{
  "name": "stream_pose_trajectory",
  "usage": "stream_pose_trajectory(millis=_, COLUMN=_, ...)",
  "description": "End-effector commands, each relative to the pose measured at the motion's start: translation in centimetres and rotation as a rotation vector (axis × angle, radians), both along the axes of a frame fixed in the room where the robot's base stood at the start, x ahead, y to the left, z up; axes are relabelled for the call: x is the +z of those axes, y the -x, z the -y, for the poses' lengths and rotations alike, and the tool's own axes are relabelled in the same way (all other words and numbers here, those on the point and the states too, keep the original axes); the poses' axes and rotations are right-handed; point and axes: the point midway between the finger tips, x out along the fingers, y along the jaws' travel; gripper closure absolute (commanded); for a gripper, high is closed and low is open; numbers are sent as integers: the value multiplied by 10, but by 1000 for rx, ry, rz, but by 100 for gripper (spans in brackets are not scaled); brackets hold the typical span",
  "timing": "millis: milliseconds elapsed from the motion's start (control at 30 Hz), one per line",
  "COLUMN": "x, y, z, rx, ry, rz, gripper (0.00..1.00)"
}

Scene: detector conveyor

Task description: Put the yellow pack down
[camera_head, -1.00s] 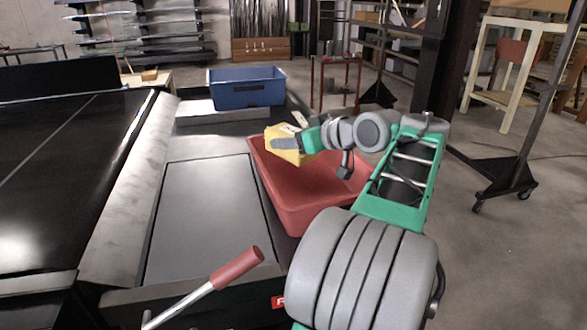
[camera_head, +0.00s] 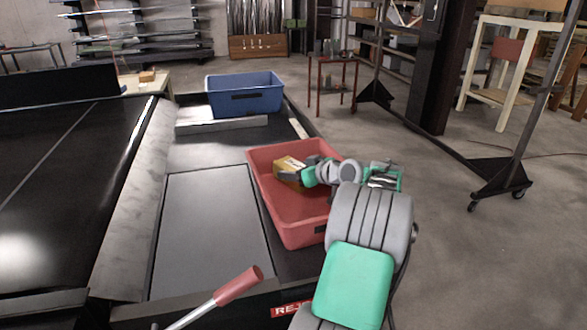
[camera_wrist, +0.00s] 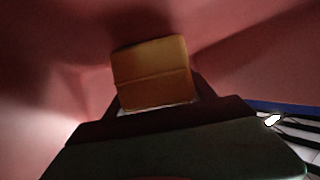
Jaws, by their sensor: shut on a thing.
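The yellow pack (camera_head: 288,164) is inside the red bin (camera_head: 306,237), toward its far end in the head view. My gripper (camera_head: 290,174) reaches down into the bin and is shut on the pack. In the wrist view the pack (camera_wrist: 152,72) sticks out beyond the dark fingers, with the red wall and floor of the bin (camera_wrist: 40,60) around it. I cannot tell whether the pack touches the bin floor.
A blue bin (camera_head: 245,101) stands beyond the red one on the same bench. A flat dark grey panel (camera_head: 208,225) lies left of the red bin. A red-handled lever (camera_head: 238,286) rises at the front. The dark conveyor (camera_head: 60,190) is at far left.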

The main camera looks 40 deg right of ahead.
Motion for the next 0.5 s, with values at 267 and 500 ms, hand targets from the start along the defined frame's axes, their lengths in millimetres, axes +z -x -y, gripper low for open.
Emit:
stream_pose_trajectory(millis=267, x=-1, y=0, z=-1, rx=1, ry=0, rz=0, gripper=19)
stream_pose_trajectory(millis=500, x=0, y=0, z=0, rx=1, ry=0, rz=0, gripper=15)
